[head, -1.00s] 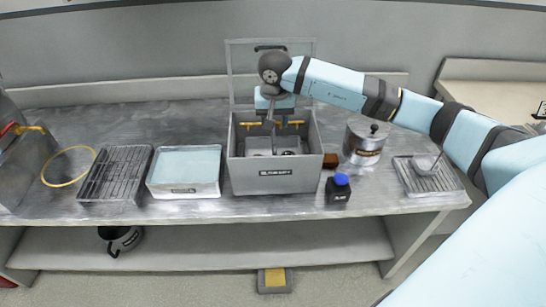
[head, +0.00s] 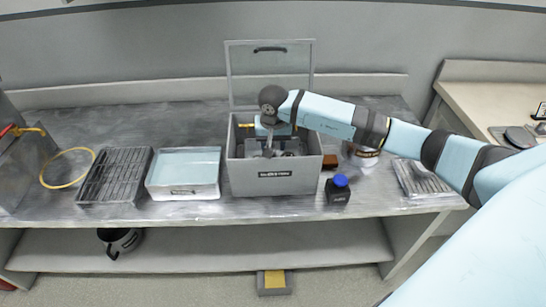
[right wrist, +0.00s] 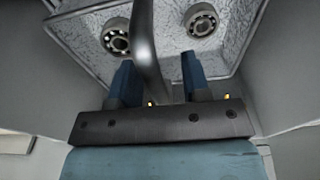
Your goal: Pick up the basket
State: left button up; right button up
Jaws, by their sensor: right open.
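The basket (right wrist: 165,35) is a grey metal tray with round bearings in it and a grey bar handle (right wrist: 145,50). It sits inside the open grey box (head: 275,182) on the bench. In the head view my right arm and the box wall hide most of it. My right gripper (head: 268,148) points down into the box. In the right wrist view its two blue fingers (right wrist: 160,78) are open, with the handle passing between them. I cannot tell whether either finger touches it. My left gripper is not in view.
The box's lid (head: 270,75) stands open behind it. A blue-topped tray (head: 183,190) and a dark rack (head: 115,175) are to the left.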

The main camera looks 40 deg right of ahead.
jog(key=shift+f+b, duration=0.25)
jog(key=shift+b, duration=0.1)
dwell(0.3)
grip_shut()
